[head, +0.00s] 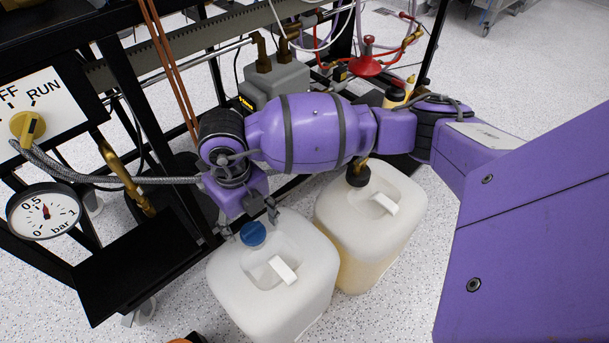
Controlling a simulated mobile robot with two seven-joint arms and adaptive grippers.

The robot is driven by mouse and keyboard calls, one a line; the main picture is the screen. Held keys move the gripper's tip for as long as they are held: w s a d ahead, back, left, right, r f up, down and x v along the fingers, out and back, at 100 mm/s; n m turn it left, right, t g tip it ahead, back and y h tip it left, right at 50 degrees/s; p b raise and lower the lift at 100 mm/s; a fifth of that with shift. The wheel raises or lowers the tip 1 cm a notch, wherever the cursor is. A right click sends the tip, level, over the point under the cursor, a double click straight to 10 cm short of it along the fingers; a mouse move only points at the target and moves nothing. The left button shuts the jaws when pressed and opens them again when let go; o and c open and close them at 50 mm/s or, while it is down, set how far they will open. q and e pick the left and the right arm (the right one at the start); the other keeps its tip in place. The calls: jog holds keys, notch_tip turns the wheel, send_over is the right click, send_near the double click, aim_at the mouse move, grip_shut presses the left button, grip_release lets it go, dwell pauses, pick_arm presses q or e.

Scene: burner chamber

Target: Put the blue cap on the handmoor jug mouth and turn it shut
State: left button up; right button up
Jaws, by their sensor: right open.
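The blue cap (253,234) sits at the mouth of the near white jug (312,255), at its back left corner. I cannot tell whether it is threaded on or only resting there. I see no label telling whether this is the handmoor jug. My right gripper (249,222) is open just behind and above the cap, one finger to its left and one to its right. I cannot tell whether either finger touches the cap. The gripper holds nothing that I can see. My left gripper is not in view.
A second pale jug (402,215) with a black cap (358,175) and a tube stands close behind at right, under my right arm. A black frame with a gauge (44,211) and yellow switch knob (27,128) stands at left. The floor in front is mostly clear.

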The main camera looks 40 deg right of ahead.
aim_at(248, 228)
notch_tip(248, 228, down, 4)
jog(key=shift+r+b, duration=0.2)
jog(key=shift+b, duration=0.4)
jog(key=shift+w+a+r, duration=0.1)
grip_shut()
jog(key=shift+r+m+p, duration=0.15)
jog(key=shift+m+p, duration=0.95)
jog(key=shift+p, duration=0.1)
jog(key=shift+w+m+p, duration=0.1)
jog(key=shift+m+p, duration=1.45)
jog(key=shift+m, duration=0.15)
